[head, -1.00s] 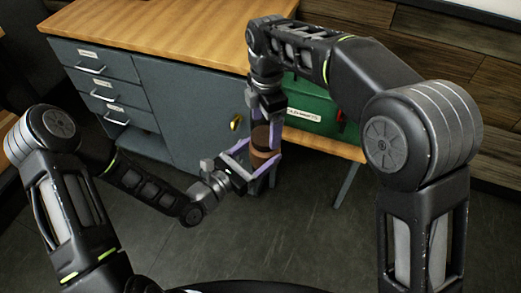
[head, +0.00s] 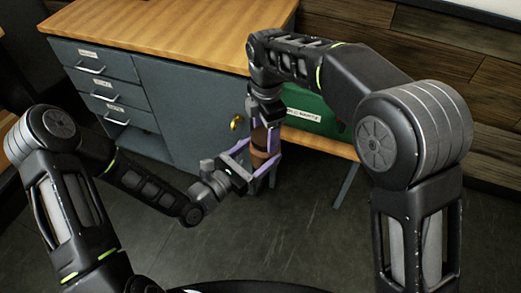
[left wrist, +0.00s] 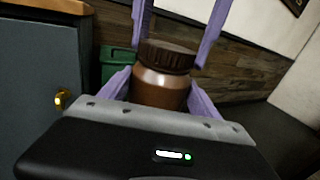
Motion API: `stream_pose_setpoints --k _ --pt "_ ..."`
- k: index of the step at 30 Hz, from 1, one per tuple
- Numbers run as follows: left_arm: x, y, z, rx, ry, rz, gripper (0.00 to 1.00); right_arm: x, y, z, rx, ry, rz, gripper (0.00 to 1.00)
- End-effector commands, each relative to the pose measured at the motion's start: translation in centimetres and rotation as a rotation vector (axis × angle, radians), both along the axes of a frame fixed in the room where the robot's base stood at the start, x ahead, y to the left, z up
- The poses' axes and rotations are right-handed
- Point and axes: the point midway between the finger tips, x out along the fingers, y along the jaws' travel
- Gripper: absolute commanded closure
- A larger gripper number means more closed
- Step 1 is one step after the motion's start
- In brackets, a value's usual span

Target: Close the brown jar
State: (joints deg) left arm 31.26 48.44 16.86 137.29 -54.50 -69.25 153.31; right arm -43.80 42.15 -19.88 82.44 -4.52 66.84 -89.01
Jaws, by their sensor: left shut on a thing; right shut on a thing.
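The brown jar (left wrist: 158,90) is upright, held in the air in front of the grey cabinet; it also shows in the head view (head: 261,157). A dark ribbed lid (left wrist: 167,57) sits on its mouth; I cannot tell how tightly. My left gripper (head: 258,161) comes from the left and is shut on the jar body, with its purple fingers on both sides in the left wrist view. My right gripper (head: 265,130) points down from above and is shut on the lid. Its fingers partly hide the lid in the head view.
The grey cabinet (head: 185,115) with a wooden top and drawers stands behind the jar. A green box (head: 312,112) with a label sits on a lower wooden shelf (head: 325,145) behind my right gripper. The floor in front is clear.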

Motion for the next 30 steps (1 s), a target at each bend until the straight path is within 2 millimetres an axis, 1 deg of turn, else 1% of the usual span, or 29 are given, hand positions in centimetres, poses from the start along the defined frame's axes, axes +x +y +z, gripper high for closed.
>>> stream_pose_setpoints --k 1,2,11,14,17,20,23,30 --pt "0.02 -0.03 0.13 -0.001 -0.003 0.0 1.0 0.01 0.0 0.03 0.0 0.0 0.0 0.55" --pt "0.02 -0.03 0.13 -0.001 -0.003 -0.001 1.0 0.01 0.0 0.03 0.0 0.0 0.0 0.58" --pt "0.02 -0.03 0.13 -0.001 -0.003 -0.001 1.0 0.01 0.0 0.03 0.0 0.0 0.0 0.82" --pt "0.02 -0.03 0.12 -0.001 -0.003 0.0 1.0 0.01 0.0 0.03 0.0 0.0 -0.009 0.83" --pt "0.02 -0.03 0.12 -0.001 -0.003 0.0 1.0 0.01 0.0 0.03 0.0 -0.001 -0.076 0.83" --pt "0.02 -0.03 0.12 -0.001 -0.003 0.0 1.0 0.02 -0.01 0.03 -0.001 0.0 -0.233 0.83" --pt "0.02 -0.03 0.12 -0.001 -0.003 0.0 1.0 0.02 0.0 0.02 -0.002 0.001 -0.468 0.83" --pt "0.01 -0.03 0.11 -0.001 -0.003 -0.001 1.0 0.03 0.01 -0.03 -0.006 0.002 -1.118 0.83"
